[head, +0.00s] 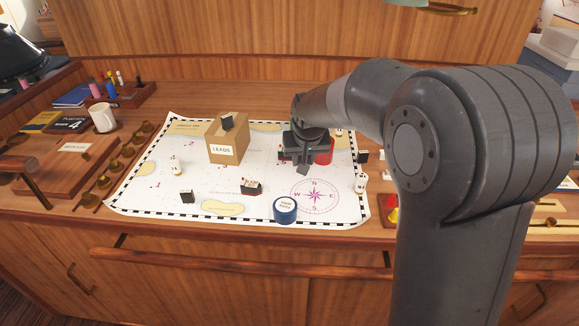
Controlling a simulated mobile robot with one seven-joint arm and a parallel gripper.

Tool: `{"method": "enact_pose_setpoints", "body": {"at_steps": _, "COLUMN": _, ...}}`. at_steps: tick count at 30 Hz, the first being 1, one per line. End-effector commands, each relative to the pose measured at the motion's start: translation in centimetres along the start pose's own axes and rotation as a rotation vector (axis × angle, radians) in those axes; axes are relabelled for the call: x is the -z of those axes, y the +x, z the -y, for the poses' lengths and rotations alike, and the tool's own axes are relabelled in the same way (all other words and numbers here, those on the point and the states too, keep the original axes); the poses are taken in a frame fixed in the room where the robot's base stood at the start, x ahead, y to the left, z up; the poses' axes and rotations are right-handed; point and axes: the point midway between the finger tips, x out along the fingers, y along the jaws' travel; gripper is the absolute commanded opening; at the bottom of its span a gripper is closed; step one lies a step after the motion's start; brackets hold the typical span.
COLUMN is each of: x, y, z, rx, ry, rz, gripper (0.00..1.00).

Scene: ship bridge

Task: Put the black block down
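My gripper (302,168) is over the right middle of the chart (222,210), pointing down. A small dark shape shows at its lower end; I cannot tell whether it is a fingertip or a held black block. Several small black blocks are in view. One (227,122) sits tilted on top of the cardboard LEADS box (228,150). One (187,196) is on the chart's lower left, another (362,156) near its right edge. A dark block with a light label (252,187) and some red beside it is at the chart's lower middle.
A red object (325,157) stands close behind the gripper, partly hidden. A blue round tin (285,210) is near the chart's front edge. White pieces (177,165) (361,183) stand left and right. A white mug (103,117) is at left. My arm hides the right side.

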Motion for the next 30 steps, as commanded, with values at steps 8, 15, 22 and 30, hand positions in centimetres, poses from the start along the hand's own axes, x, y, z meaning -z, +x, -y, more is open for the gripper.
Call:
{"method": "enact_pose_setpoints", "body": {"at_steps": 8, "x": -0.8, "y": -4.0, "z": -5.1, "rx": 0.000, "ry": 0.002, "rz": -0.002, "gripper": 0.07}}
{"method": "enact_pose_setpoints", "body": {"at_steps": 15, "x": -1.1, "y": -5.3, "z": -6.7, "rx": 0.001, "ry": -0.001, "rz": -0.001, "gripper": 0.07}}
{"method": "enact_pose_setpoints", "body": {"at_steps": 22, "x": 1.8, "y": -5.5, "z": -5.5, "rx": 0.016, "ry": -0.053, "rz": 0.001, "gripper": 0.07}}
{"method": "enact_pose_setpoints", "body": {"at_steps": 30, "x": 9.3, "y": -6.3, "z": -0.8, "rx": 0.069, "ry": -0.208, "rz": 0.006, "gripper": 0.07}}
